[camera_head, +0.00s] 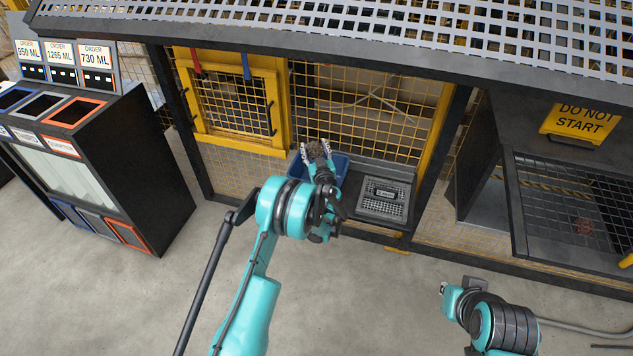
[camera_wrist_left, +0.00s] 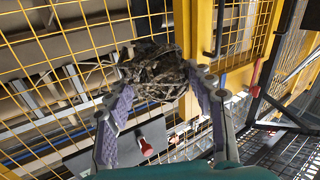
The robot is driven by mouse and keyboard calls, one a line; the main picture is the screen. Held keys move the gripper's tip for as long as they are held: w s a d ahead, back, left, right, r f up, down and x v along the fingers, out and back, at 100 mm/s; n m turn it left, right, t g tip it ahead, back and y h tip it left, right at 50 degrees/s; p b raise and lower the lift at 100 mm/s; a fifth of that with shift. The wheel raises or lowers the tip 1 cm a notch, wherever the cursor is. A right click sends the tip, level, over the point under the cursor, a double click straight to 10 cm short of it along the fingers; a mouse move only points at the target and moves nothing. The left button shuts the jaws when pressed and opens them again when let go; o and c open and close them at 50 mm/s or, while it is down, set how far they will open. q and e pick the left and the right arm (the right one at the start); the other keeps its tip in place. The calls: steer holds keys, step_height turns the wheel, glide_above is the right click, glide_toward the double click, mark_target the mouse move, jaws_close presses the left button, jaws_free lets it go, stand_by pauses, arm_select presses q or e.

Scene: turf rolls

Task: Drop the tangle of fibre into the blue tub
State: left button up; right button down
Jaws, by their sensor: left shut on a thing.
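My left gripper (camera_head: 316,150) is shut on the tangle of fibre (camera_head: 317,151), a brown, stringy clump. In the left wrist view the tangle (camera_wrist_left: 157,72) sits between the tips of the two grey-padded fingers (camera_wrist_left: 160,95). The blue tub (camera_head: 341,165) stands on the ledge in front of the yellow mesh. In the head view the left gripper and tangle are over the tub and hide much of it; I cannot tell their height above it. My right gripper (camera_head: 443,290) shows only partly at the lower right, well away from the tub.
A grey tray with a slotted plate (camera_head: 385,198) lies right of the tub. A yellow mesh door (camera_head: 234,100) stands behind at left. A black order stand (camera_head: 110,170) is at far left. The floor in front is clear.

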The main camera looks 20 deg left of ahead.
arm_select(q)
steer(key=shift+f+b, duration=0.5)
steer(key=shift+f, duration=0.95)
steer(key=o, duration=1.2)
steer(key=v, duration=1.2)
steer(key=shift+r, duration=0.1)
